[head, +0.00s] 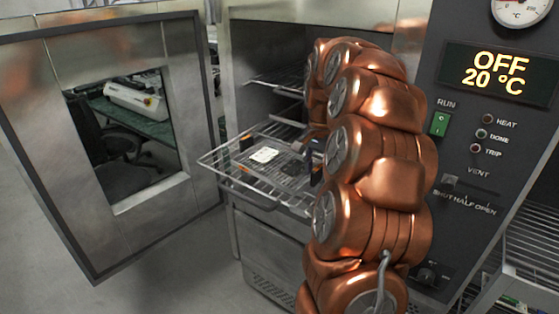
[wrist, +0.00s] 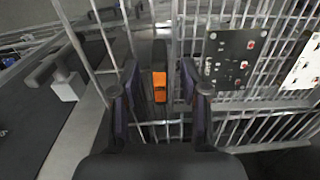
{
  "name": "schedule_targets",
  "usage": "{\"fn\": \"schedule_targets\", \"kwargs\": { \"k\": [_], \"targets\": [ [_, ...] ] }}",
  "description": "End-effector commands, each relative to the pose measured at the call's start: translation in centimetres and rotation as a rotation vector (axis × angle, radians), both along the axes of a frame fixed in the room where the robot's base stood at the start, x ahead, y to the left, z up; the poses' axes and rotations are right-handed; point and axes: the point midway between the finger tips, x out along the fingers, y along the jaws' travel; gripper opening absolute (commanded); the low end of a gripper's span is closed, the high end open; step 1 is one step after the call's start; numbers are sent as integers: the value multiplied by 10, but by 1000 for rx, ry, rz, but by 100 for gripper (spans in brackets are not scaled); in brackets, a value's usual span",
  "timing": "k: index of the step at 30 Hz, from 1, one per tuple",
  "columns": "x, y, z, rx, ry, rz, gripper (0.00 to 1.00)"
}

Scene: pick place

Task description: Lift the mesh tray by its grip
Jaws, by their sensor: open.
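The mesh tray (head: 222,162) is a silver wire rack slid partly out of the open oven. Its wires also fill much of the wrist view (wrist: 270,104). A dark grip with an orange patch (wrist: 159,85) shows there between the two fingers of my gripper (wrist: 161,92). The fingers stand apart on either side of it, with visible gaps, so the gripper is open and not closed on it. In the head view my copper arm hides the tray's right part and most of the gripper.
A white board (head: 264,155) and a dark board (head: 292,167) lie on the tray; the dark board also shows in the wrist view (wrist: 232,58). The oven door (head: 85,50) stands open at left. Another rack (head: 272,82) is inside. The control panel (head: 470,185) reads OFF, 20 °C.

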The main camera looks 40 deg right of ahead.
Motion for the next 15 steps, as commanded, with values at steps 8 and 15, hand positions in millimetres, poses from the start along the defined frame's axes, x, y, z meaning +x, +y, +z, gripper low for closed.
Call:
{"fn": "schedule_targets", "kwargs": {
  "k": [8,15],
  "targets": [
    [1,0,-2,-1,-2,0,43],
    [1,0,-2,-1,-2,0,18]
  ]
}}
